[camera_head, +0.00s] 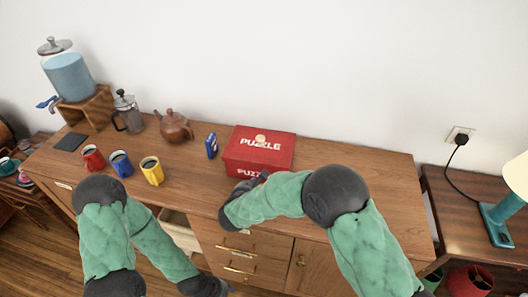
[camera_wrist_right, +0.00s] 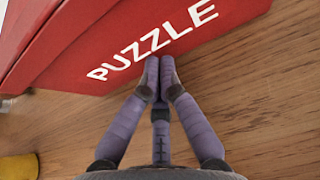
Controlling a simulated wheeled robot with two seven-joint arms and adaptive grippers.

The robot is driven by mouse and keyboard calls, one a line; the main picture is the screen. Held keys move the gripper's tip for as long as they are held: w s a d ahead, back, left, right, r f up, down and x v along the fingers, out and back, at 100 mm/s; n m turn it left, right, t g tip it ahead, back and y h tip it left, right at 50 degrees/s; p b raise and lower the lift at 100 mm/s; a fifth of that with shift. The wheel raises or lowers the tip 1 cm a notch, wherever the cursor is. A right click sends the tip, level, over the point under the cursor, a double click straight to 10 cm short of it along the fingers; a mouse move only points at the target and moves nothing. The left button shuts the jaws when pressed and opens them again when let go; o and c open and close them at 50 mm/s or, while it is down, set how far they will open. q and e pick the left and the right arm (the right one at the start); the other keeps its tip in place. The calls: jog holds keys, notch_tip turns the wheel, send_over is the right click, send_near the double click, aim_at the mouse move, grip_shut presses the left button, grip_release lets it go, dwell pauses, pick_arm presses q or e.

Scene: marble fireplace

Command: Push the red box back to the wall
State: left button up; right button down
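The red box (camera_head: 272,151) lies flat on the wooden sideboard, with "PUZZLE" in white on its lid and front. Its back edge is close to the white wall; I cannot tell whether they touch. My right gripper (camera_head: 262,177) is low at the box's front face. In the right wrist view its fingertips (camera_wrist_right: 160,68) are together, with nothing seen between them, at the lettered front of the red box (camera_wrist_right: 70,40). They look to be touching it or very near.
A small pale round thing (camera_head: 260,139) sits on the box lid. Left of the box are a blue packet (camera_head: 211,146), a brown teapot (camera_head: 174,126) and a yellow mug (camera_head: 152,171). The sideboard top (camera_head: 345,159) is clear to the right. A drawer (camera_head: 180,231) stands open below.

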aim_at(255, 159)
jog(key=shift+w+d+b, duration=0.25)
jog(key=shift+w+d, duration=0.2)
jog(key=shift+w, duration=1)
jog(key=shift+w+d+b, duration=0.25)
jog(key=shift+w+d, duration=0.25)
jog(key=shift+w, duration=1)
jog(key=shift+w+d+b, duration=0.25)
jog(key=shift+w+d, duration=0.2)
jog(key=shift+w, duration=1)
jog(key=shift+s+a, duration=0.25)
jog(key=shift+s, duration=0.55)
jog(key=shift+s+a, duration=0.3)
jog(key=shift+s, duration=0.55)
jog(key=shift+s+a, duration=0.25)
jog(key=shift+s, duration=0.55)
jog(key=shift+r+p, duration=2.5)
jog(key=shift+r, duration=1.5)
